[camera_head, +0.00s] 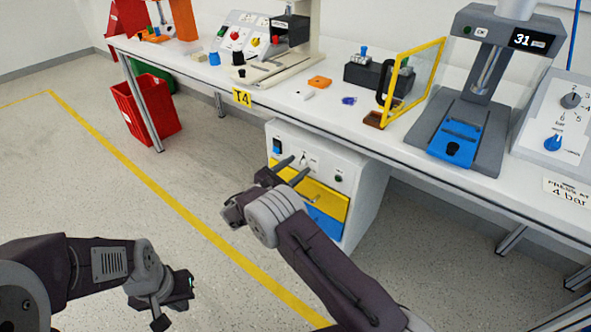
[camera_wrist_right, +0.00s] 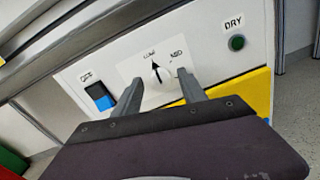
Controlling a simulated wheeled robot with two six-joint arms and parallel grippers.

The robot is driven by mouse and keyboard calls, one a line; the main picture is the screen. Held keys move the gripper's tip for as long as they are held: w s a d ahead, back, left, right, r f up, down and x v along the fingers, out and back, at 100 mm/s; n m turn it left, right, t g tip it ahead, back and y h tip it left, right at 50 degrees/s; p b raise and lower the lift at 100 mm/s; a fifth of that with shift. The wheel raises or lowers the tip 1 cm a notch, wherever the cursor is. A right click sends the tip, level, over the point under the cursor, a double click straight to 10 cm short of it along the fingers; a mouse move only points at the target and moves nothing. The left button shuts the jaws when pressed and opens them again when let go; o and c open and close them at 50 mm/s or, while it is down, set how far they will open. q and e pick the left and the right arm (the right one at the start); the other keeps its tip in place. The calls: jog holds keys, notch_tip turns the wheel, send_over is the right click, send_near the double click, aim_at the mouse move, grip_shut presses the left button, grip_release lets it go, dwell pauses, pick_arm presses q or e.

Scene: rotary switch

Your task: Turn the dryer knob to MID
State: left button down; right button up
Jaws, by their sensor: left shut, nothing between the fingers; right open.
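The dryer (camera_head: 352,165) is a white box under the workbench. Its round white knob (camera_wrist_right: 160,92) has a black arrow and shows in the right wrist view. The arrow points up and slightly left, toward a small label that seems to read LOW; another, seemingly MID, is to its right. My right gripper (camera_head: 296,166) is open at the dryer's front panel. In its wrist view the two fingers (camera_wrist_right: 160,80) stand either side of the knob; I cannot tell whether they touch it. The knob is too small to read in the head view. My left gripper (camera_head: 180,292) is shut and empty, low over the floor.
The panel has a blue-and-black rocker switch (camera_wrist_right: 101,96) at left and a green DRY button (camera_wrist_right: 237,43) at right. A yellow drawer (camera_head: 322,198) and a blue drawer (camera_head: 325,224) are below. The workbench edge (camera_head: 400,163) overhangs the dryer. A red bin (camera_head: 150,110) stands left.

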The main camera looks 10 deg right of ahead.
grip_shut()
jog(key=shift+m, duration=0.4)
jog(key=m, duration=0.3)
jog(key=m+b, duration=0.1)
jog(key=m, duration=0.1)
jog(key=shift+m, duration=0.3)
jog(key=m+b, duration=0.2)
jog(key=m, duration=0.2)
jog(key=shift+s+m+y, duration=0.1)
jog(key=shift+m+y, duration=0.2)
jog(key=shift+m, duration=0.1)
jog(key=shift+m+b, duration=0.3)
